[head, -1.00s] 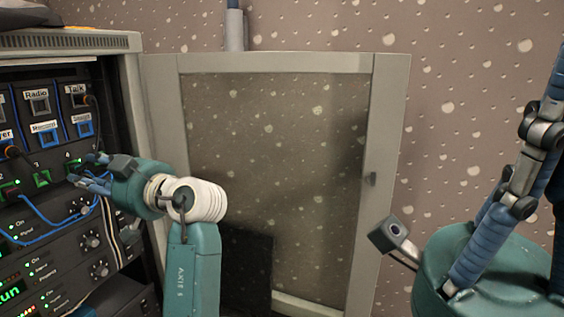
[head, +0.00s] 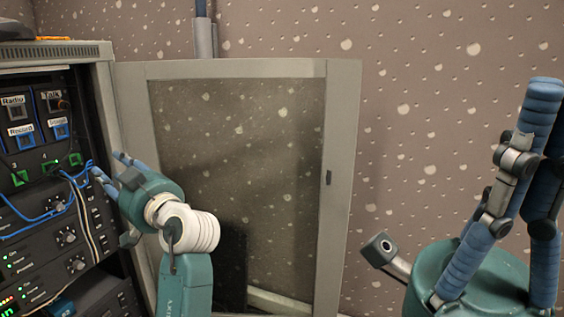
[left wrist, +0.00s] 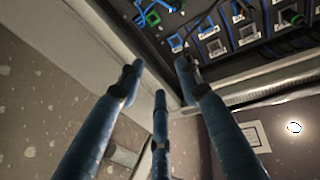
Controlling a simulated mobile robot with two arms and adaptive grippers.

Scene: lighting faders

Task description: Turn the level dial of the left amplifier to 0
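Two grey dials, an upper one (head: 67,235) and a lower one (head: 77,264), sit on dark amplifier panels in the rack at the left of the head view. Which panel is the left amplifier I cannot tell, and their settings are too small to read. My left gripper (head: 107,164) is open and empty in front of the rack's right edge, above and to the right of the dials in the picture. Its spread fingers (left wrist: 160,74) also show in the left wrist view. My right gripper (head: 530,125) stands at the right, fingers extended upward, holding nothing visible.
Labelled buttons such as Record (head: 20,138) fill the panel above the dials. Blue cables (head: 40,214) and a pale cable (head: 84,215) hang across the rack front beside the upper dial. The glazed rack door (head: 338,150) stands open behind my left arm.

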